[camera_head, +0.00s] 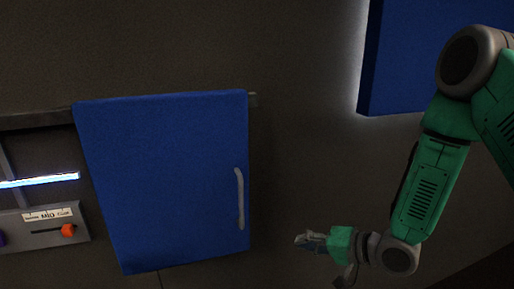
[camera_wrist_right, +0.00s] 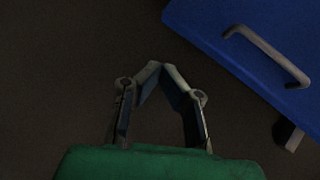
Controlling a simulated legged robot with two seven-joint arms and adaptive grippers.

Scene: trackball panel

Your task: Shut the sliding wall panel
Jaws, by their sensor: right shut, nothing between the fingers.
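The sliding wall panel (camera_head: 165,185) is a blue slab in the middle of the head view, hanging on a dark rail. A grey vertical handle (camera_head: 240,198) sits near its right edge. To its left, a recess with a glowing bar shows uncovered. In the right wrist view the panel (camera_wrist_right: 265,50) fills the upper right, with its handle (camera_wrist_right: 268,55). My right gripper (camera_head: 302,240) is right of and below the handle, apart from the panel. Its fingertips meet in the wrist view (camera_wrist_right: 155,68), shut and empty. My left gripper is not in view.
The recess holds a glowing light bar (camera_head: 40,181) and a slider box with an orange knob (camera_head: 68,230). The rail (camera_head: 35,119) runs along the panel's top. Another blue backlit slab (camera_head: 405,60) is at the upper right. Bare dark wall (camera_head: 310,165) lies between.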

